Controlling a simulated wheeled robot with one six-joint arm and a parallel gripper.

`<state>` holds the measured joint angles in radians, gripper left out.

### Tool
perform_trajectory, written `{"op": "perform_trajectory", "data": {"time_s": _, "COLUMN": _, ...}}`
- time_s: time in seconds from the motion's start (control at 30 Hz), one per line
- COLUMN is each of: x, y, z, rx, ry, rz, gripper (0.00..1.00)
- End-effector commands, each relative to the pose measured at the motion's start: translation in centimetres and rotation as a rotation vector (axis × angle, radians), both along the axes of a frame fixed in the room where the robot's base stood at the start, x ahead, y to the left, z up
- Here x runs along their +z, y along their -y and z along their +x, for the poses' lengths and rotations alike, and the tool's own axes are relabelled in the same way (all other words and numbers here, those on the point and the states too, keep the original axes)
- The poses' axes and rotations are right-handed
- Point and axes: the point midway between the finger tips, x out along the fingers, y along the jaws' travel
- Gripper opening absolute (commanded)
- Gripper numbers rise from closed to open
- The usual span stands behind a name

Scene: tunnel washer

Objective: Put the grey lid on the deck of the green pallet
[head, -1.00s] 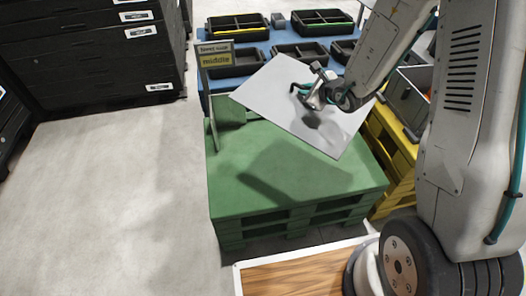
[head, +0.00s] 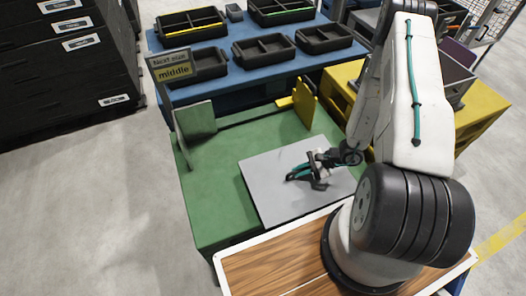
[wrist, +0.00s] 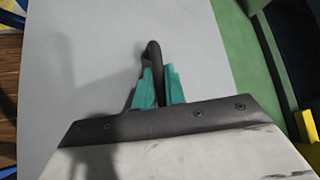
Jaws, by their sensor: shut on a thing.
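The grey lid (head: 270,190) is a flat light-grey rectangular sheet over the near right part of the green pallet deck (head: 215,205). It looks flat and very close to the deck, but I cannot tell if it touches. My gripper (head: 306,172) is above the lid's middle. In the wrist view, its teal fingers (wrist: 158,88) are shut on the lid's dark handle (wrist: 153,52). The grey lid (wrist: 100,40) fills most of that view, with green deck (wrist: 243,50) along its right side.
A post with a "middle" sign (head: 174,70) stands at the deck's left edge. An upright green board (head: 198,117) and a yellow piece (head: 304,100) stand at the back. A blue table (head: 235,75) with several black trays is behind. The deck's left part is clear.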

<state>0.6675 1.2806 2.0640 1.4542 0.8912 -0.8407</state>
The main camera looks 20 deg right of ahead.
Motion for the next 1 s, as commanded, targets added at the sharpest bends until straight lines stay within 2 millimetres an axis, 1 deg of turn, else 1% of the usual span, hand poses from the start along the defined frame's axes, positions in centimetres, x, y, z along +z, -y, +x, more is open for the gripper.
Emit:
{"op": "perform_trajectory", "data": {"time_s": 0.07, "x": -0.3, "y": -0.8, "z": 0.5, "rx": 0.01, "ry": 0.0, "rz": -0.001, "gripper": 0.0}}
{"op": "perform_trajectory", "data": {"time_s": 0.17, "x": -0.5, "y": -2.4, "z": 2.3, "rx": 0.012, "ry": 0.001, "rz": -0.003, "gripper": 0.0}}
{"op": "perform_trajectory", "data": {"time_s": 0.4, "x": -1.0, "y": -7.0, "z": 7.0, "rx": 0.01, "ry": 0.001, "rz": -0.003, "gripper": 0.0}}
{"op": "perform_trajectory", "data": {"time_s": 0.5, "x": -1.3, "y": -8.6, "z": 8.6, "rx": 0.009, "ry": 0.002, "rz": -0.003, "gripper": 0.0}}
{"op": "perform_trajectory", "data": {"time_s": 0.6, "x": -1.4, "y": -9.7, "z": 9.8, "rx": 0.009, "ry": 0.002, "rz": -0.003, "gripper": 0.0}}
{"op": "perform_trajectory", "data": {"time_s": 0.87, "x": -1.6, "y": -11.2, "z": 11.2, "rx": 0.009, "ry": 0.001, "rz": -0.002, "gripper": 0.0}}
{"op": "perform_trajectory", "data": {"time_s": 1.0, "x": -4.0, "y": -11.0, "z": 11.0, "rx": 0.004, "ry": -0.003, "rz": -0.001, "gripper": 0.0}}
